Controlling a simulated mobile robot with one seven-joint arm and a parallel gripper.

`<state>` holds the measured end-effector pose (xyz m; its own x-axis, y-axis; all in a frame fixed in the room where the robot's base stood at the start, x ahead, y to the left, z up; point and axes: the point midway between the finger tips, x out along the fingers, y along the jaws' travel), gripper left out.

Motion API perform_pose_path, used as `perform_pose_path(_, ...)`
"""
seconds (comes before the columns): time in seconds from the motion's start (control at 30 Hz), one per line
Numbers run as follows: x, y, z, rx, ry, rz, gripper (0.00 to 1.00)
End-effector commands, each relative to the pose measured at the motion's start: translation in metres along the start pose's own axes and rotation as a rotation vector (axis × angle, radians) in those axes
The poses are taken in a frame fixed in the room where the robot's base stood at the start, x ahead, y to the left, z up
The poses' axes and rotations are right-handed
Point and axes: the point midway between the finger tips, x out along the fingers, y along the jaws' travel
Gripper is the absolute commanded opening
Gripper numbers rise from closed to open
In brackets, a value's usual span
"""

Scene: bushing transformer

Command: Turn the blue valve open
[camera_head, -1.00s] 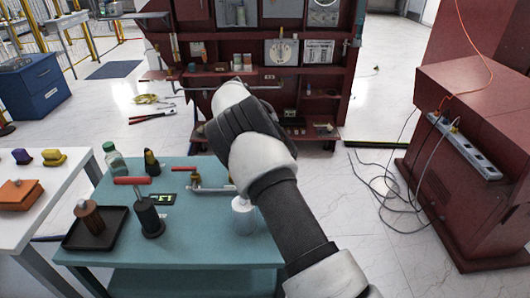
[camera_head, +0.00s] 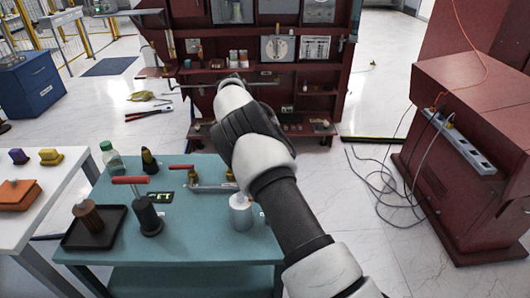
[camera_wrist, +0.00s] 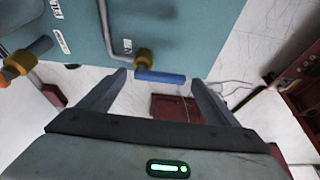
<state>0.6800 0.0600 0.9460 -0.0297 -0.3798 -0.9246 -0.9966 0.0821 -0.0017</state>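The blue valve handle (camera_wrist: 162,77) shows in the wrist view as a short blue bar on a brass valve body (camera_wrist: 143,60) at the end of a grey pipe (camera_wrist: 107,35). My gripper (camera_wrist: 159,79) is open and empty. The handle appears between its two fingertips, and I cannot tell how far beyond them it lies. In the head view the pipe (camera_head: 212,188) runs across the teal table, with a red handle (camera_head: 181,167) at its left end. My arm hides the blue handle and my gripper there.
A red cabinet (camera_head: 345,85) stands behind. Cables (camera_head: 385,185) lie on the floor at right.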

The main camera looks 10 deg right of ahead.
Motion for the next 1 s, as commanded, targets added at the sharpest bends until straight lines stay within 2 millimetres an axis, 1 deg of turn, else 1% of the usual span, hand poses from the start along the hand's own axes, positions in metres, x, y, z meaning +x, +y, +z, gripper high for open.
perform_pose_path(0.3, -0.001, 0.0, 0.0, -0.002, 0.001, 0.0, 0.85)
perform_pose_path(0.37, -0.005, 0.0, 0.0, -0.003, 0.001, -0.001, 0.85)
perform_pose_path(0.47, -0.017, -0.001, 0.0, -0.003, 0.0, -0.003, 0.85)
perform_pose_path(0.57, -0.038, -0.001, 0.0, -0.003, 0.0, -0.004, 0.85)
perform_pose_path(0.93, -0.132, -0.001, -0.004, -0.003, 0.001, -0.002, 0.85)
perform_pose_path(1.0, -0.145, -0.001, -0.005, -0.003, 0.002, -0.001, 0.85)
